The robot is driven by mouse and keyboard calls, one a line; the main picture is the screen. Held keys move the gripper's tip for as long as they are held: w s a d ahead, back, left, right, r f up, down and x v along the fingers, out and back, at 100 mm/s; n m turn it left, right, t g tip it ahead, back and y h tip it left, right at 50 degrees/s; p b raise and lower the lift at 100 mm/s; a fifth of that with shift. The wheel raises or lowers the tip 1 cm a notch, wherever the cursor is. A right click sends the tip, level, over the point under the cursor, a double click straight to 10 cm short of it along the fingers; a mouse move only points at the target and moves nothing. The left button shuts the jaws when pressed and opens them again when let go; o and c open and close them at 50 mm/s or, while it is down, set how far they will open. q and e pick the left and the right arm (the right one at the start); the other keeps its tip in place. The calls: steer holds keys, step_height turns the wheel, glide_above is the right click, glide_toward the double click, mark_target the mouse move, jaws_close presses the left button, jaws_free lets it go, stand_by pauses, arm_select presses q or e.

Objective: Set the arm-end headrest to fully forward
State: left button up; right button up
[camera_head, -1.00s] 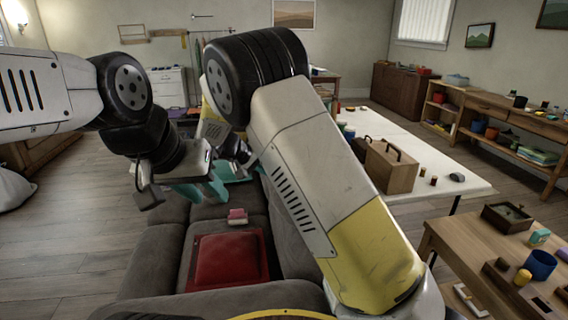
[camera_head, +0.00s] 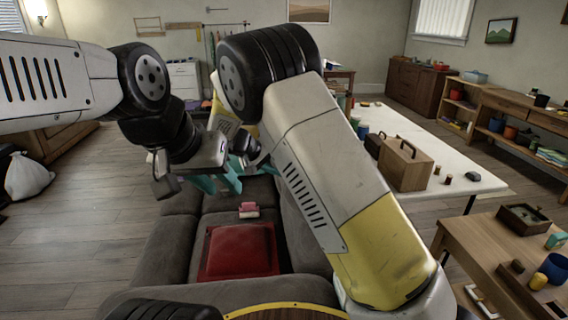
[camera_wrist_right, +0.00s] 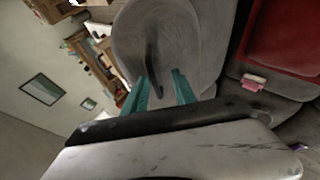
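A grey sofa (camera_head: 172,246) runs away from me in the head view. In the right wrist view, a rounded grey padded part (camera_wrist_right: 197,35) with a dark bar or slot lies just beyond my right gripper (camera_wrist_right: 161,88). It may be the arm-end headrest; I cannot tell its tilt. The right gripper's teal fingers are apart, with the dark bar showing between and beyond them; contact is unclear. In the head view the right arm hides most of that area. My left gripper (camera_head: 219,182) hangs above the sofa's far part with teal fingers apart and nothing visible between them.
A red cushion (camera_head: 240,250) and a small pink item (camera_head: 249,210) lie on the seat. Right of the sofa are a white table (camera_head: 455,163) with a wooden box (camera_head: 405,165) and a wooden table (camera_head: 468,242) with small objects. Open floor (camera_head: 90,215) lies left.

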steer(key=v, duration=0.7)
steer(key=shift+s+a+r, duration=0.2)
steer(key=shift+a+r, duration=0.05)
steer(key=s+d+r+m+g+y, duration=0.1)
steer(key=s+d+r+g+y, duration=0.15)
steer(key=s+d, duration=0.45)
steer(key=s+d+r+m+g+y, duration=0.1)
steer(key=s+d+r+y, duration=0.25)
steer(key=d, duration=0.75)
steer(key=s+d+r+t+y, duration=0.1)
steer(key=s+d, duration=0.2)
steer(key=s, duration=0.6)
steer(key=s+d+r+m+t+y, duration=0.1)
steer(key=s+d+r+t+y, duration=0.1)
steer(key=s, duration=0.7)
steer(key=shift+d+r+m+y, duration=0.2)
steer(key=shift+d+m+y, duration=0.1)
steer(key=shift+d, duration=0.45)
